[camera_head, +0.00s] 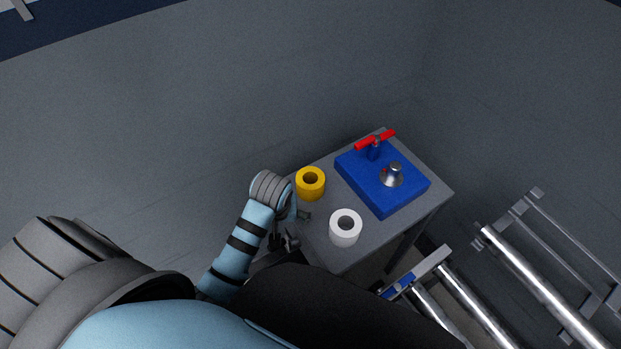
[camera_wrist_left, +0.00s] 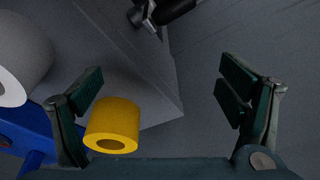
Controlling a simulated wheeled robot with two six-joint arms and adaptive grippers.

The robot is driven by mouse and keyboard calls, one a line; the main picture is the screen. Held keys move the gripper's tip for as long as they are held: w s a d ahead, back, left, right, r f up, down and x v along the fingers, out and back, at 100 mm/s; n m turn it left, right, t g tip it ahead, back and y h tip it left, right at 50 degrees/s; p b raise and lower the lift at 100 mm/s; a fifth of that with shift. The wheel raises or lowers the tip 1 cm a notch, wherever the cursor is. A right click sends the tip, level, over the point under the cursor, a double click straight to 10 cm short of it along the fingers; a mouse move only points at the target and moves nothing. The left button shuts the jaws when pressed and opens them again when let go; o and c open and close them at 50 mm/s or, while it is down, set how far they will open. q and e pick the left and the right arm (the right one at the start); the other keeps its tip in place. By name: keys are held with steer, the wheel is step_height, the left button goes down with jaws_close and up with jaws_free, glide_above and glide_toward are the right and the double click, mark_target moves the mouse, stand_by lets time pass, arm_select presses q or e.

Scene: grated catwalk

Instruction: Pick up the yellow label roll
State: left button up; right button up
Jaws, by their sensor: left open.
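The yellow label roll (camera_head: 311,190) stands on the grey table near its left edge, its hole facing up. In the left wrist view the yellow roll (camera_wrist_left: 112,121) is left of centre, by the left finger and apart from the far one. My left gripper (camera_wrist_left: 162,88) is open, with nothing between its dark green fingers. In the head view my left arm reaches the table's left edge beside the yellow roll; its gripper is small and partly hidden there. I cannot make out a right gripper.
A white roll (camera_head: 345,236) stands on the table (camera_head: 421,208) close to the yellow one. A blue base (camera_head: 352,163) with a red handle (camera_head: 375,140) and a metal fitting (camera_head: 392,176) is right of them. Metal rails (camera_head: 535,280) lie at the right.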

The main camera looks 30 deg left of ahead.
mark_target(310, 183)
arm_select(q)
steer(key=w+d+r+n+g, duration=0.25)
steer(key=w+r+n, duration=0.35)
steer(key=w+r, duration=0.7)
steer(key=shift+n+t, duration=0.3)
steer(key=shift+t, duration=0.25)
steer(key=f+b, duration=0.1)
steer(key=f, duration=0.4)
steer(key=w+a+f+b, duration=0.1)
steer(key=f, duration=0.4)
steer(key=f+b, duration=0.2)
steer(key=f, duration=0.3)
steer(key=shift+w+a+f, duration=0.15)
steer(key=shift+a, duration=0.15)
steer(key=c, duration=1.4)
